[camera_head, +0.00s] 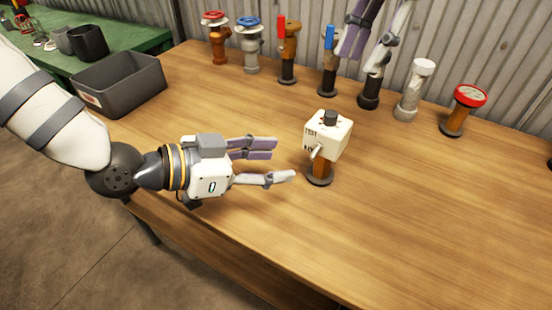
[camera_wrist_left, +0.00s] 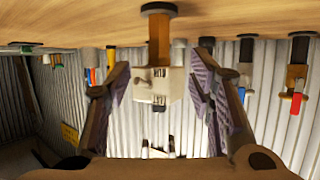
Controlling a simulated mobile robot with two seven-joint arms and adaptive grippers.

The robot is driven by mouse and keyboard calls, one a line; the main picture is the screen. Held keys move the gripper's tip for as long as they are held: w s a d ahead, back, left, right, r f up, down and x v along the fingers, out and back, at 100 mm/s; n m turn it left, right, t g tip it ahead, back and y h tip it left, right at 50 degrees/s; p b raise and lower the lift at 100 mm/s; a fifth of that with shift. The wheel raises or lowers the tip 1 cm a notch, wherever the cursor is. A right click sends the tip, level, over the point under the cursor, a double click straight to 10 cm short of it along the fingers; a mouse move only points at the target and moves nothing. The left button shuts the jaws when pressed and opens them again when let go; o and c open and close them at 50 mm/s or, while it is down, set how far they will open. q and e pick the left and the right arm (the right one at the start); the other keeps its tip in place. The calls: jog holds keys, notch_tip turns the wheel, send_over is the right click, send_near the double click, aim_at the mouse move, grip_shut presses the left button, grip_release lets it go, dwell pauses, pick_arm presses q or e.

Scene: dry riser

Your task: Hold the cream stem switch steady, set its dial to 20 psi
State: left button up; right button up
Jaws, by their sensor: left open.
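The cream stem switch (camera_head: 328,134) stands upright on a brown stem with a dark round base, right of centre on the table. It has a dark dial (camera_head: 330,117) on top, a small pale lever on its side and dark lettering. The switch also shows upside down in the left wrist view (camera_wrist_left: 156,86), between the finger lines. My left gripper (camera_head: 282,160) is open, left of the switch, with its fingers pointing at it and apart from it. My right gripper (camera_head: 362,62) is partly in view at the top, fingers apart, above the back of the table.
Several valves line the back, including a red-wheeled one (camera_head: 215,37), a blue-wheeled one (camera_head: 248,45) and a red-capped one (camera_head: 467,98). A grey bin (camera_head: 130,92) stands at the left. The wooden table (camera_head: 430,220) is clear in front and right of the switch.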

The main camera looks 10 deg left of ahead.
aim_at(316, 160)
pick_arm(q)
jog(key=x, duration=1.2)
jog(key=shift+r, duration=0.1)
